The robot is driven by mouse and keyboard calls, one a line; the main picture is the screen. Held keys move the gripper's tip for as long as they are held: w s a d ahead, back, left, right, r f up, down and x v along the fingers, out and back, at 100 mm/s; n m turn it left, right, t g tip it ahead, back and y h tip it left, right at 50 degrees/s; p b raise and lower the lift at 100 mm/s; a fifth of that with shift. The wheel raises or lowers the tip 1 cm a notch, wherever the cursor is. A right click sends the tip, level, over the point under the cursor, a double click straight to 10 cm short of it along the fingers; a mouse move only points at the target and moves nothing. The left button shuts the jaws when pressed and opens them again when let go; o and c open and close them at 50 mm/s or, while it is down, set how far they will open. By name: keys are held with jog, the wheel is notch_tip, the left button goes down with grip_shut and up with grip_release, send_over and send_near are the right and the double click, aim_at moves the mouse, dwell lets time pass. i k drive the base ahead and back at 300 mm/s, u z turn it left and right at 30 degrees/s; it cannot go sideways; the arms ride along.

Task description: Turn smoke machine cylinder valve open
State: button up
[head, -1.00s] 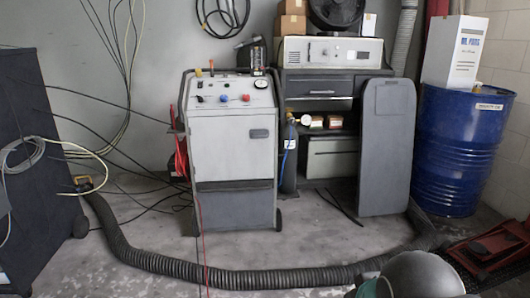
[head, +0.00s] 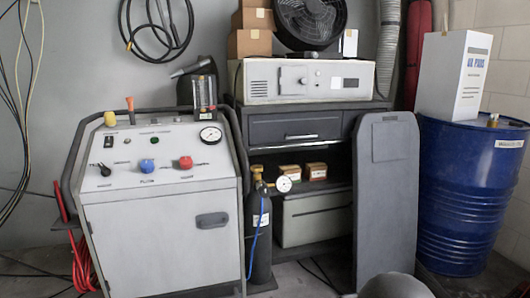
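A slim dark gas cylinder (head: 260,240) stands upright between the grey wheeled machine (head: 160,235) and the dark cabinet. Its valve (head: 257,172) sits on top, with a small round gauge (head: 283,184) on its right side and a blue hose running down the front. The valve is too small here to tell whether it is open or shut. The machine's sloping top panel has a blue knob (head: 147,166), a red knob (head: 186,162) and a large round gauge. My gripper is not in view; a grey rounded part of my arm shows at the bottom edge.
A dark panel (head: 386,200) stands upright right of the cylinder, by the open shelves of the dark cabinet (head: 295,130). A blue drum (head: 465,200) carries a white box (head: 455,75). Red hose (head: 85,265) hangs left of the machine.

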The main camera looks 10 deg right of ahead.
aim_at(256, 168)
jog(key=z, duration=0.1)
jog(key=i, duration=1.4)
jog(key=z, duration=0.1)
